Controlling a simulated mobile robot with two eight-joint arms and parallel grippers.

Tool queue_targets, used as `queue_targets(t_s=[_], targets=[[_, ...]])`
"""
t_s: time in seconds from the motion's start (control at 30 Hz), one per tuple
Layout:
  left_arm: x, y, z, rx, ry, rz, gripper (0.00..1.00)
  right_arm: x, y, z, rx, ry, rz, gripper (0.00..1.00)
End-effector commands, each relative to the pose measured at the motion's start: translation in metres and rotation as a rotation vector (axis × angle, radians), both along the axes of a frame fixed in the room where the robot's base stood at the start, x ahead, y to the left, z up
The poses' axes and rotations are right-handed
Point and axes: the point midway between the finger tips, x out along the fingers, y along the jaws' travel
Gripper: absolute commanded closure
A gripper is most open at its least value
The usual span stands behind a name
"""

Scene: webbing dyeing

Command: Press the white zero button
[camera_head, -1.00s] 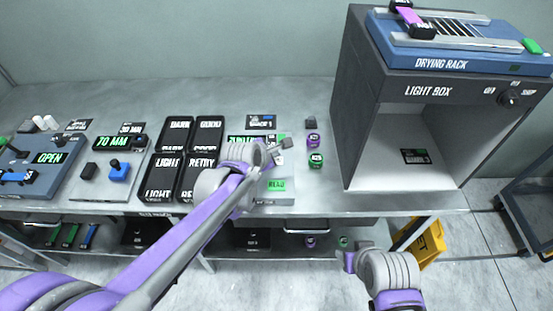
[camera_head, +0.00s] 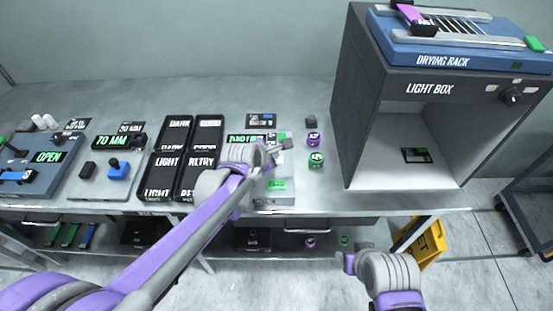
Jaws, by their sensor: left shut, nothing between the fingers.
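The meter (camera_head: 287,195) stands on the bench near the middle, with a lit green display (camera_head: 247,138) and a green button (camera_head: 277,184). My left arm reaches across it and hides much of its face. My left gripper (camera_head: 287,144) is shut and empty over the meter's upper right part. I cannot make out the white zero button; the wrist and fingers cover that area. Whether the fingertips touch the meter cannot be told. My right gripper (camera_head: 348,262) is low in front of the bench, away from the meter; its jaw opening is unclear.
Black trays (camera_head: 160,176) lie left of the meter. Small purple (camera_head: 313,139) and green (camera_head: 316,160) jars stand to its right. The large light box (camera_head: 355,130) stands further right, with the drying rack (camera_head: 440,57) on top.

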Motion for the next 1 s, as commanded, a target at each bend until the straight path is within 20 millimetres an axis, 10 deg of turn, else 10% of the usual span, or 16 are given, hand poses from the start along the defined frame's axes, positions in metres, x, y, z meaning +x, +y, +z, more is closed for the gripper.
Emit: queue_targets(t_s=[1.0], targets=[[0.0000, 0.0001, -0.0082, 0.000, 0.000, 0.000, 1.00, -0.0019, 0.0000, -0.0070, 0.000, 0.003, 0.000, 0.50]])
